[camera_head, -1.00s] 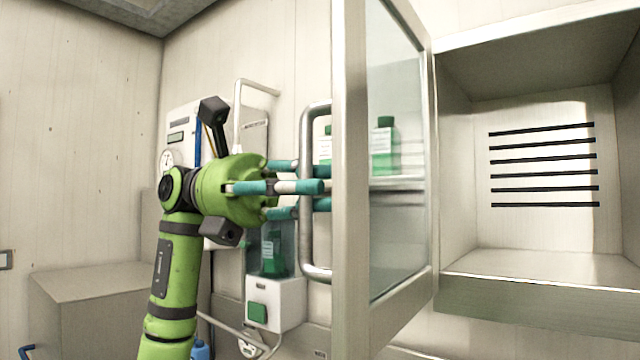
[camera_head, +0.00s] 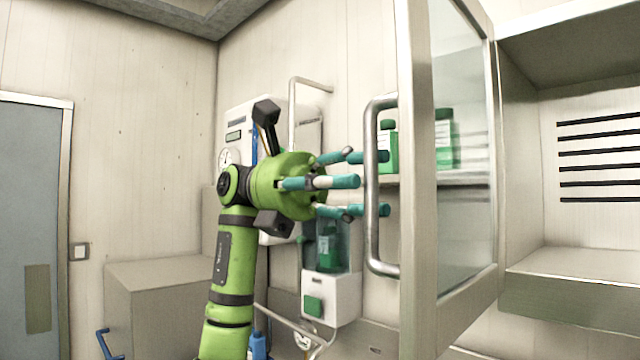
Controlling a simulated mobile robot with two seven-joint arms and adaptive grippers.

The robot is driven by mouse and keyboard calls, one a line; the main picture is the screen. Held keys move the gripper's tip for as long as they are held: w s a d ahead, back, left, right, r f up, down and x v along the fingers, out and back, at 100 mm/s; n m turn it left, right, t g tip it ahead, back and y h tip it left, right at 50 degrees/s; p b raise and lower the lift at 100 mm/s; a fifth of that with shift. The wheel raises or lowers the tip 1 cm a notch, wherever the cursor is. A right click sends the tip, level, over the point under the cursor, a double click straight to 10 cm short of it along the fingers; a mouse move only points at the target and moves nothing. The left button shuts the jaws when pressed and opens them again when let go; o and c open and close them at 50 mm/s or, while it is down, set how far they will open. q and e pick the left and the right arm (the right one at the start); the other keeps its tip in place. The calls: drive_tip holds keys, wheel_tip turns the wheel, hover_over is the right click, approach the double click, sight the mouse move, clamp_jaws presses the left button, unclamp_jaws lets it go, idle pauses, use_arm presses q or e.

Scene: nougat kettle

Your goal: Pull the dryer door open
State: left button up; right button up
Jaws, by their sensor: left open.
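The dryer door (camera_head: 418,200) is a metal frame with a glass pane (camera_head: 462,150), and it stands swung open toward me on its right-hand hinge side. Its long silver handle (camera_head: 372,190) runs upright on the left face of the door. My left gripper (camera_head: 365,184) is green with teal-tipped fingers, spread open beside the handle. Its fingertips reach up to the handle, and I cannot tell whether they touch it. The dryer's inside (camera_head: 590,225) is an empty metal box with dark slots in its back wall. My right gripper is not in view.
Green bottles (camera_head: 388,148) stand on a shelf behind the door. A white dispenser (camera_head: 331,292) and a wall unit with a gauge (camera_head: 229,157) are behind my left arm. A beige cabinet (camera_head: 160,300) and a grey-blue door (camera_head: 35,220) are at the left.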

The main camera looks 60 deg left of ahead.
use_arm(q)
drive_tip(key=s+a, duration=0.1)
drive_tip(key=a, duration=0.8)
drive_tip(key=shift+s+a, duration=0.25)
drive_tip(key=shift+s, duration=0.05)
